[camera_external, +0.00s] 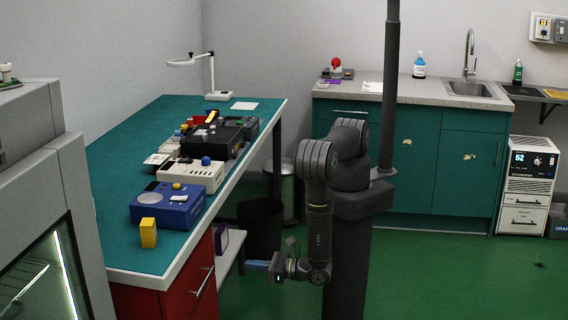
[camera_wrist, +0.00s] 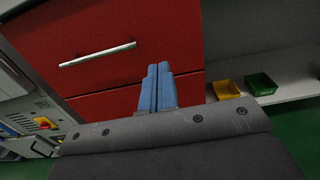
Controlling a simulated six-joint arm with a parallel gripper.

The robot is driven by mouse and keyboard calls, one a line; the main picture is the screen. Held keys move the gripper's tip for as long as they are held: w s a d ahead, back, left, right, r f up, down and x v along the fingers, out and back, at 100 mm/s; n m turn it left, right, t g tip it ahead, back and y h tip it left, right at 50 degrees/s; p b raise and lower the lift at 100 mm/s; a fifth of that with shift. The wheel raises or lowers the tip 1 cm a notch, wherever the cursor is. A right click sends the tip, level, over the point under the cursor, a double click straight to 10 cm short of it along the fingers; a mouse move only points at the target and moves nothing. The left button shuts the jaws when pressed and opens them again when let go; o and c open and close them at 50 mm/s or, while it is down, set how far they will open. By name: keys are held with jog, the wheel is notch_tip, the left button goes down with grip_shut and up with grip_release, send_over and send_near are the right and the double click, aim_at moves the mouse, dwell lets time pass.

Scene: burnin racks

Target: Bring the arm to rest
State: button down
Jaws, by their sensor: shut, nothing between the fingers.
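My gripper (camera_external: 258,265) hangs low in the external view, at the right side of the green-topped bench (camera_external: 120,256), below the level of its top. Its blue fingers point left, towards the red drawer unit (camera_external: 193,283). In the wrist view my gripper (camera_wrist: 158,68) shows both blue fingers side by side, closed against each other, with nothing between them. The red drawer front (camera_wrist: 100,35) with its silver handle fills the upper left behind them. The gap between fingertips and drawers is hard to judge.
A blue device (camera_external: 168,206), a yellow box (camera_external: 148,232) and several other instruments stand on the bench. A dark bin (camera_external: 260,228) is near my arm. In the wrist view, a yellow bin (camera_wrist: 226,89) and a green bin (camera_wrist: 261,84) sit on a low shelf. Green floor lies open.

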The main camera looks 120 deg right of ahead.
aim_at(206, 259)
jog(key=x, duration=1.2)
jog(key=shift+w+d, duration=0.25)
jog(key=c, duration=2.1)
grip_release()
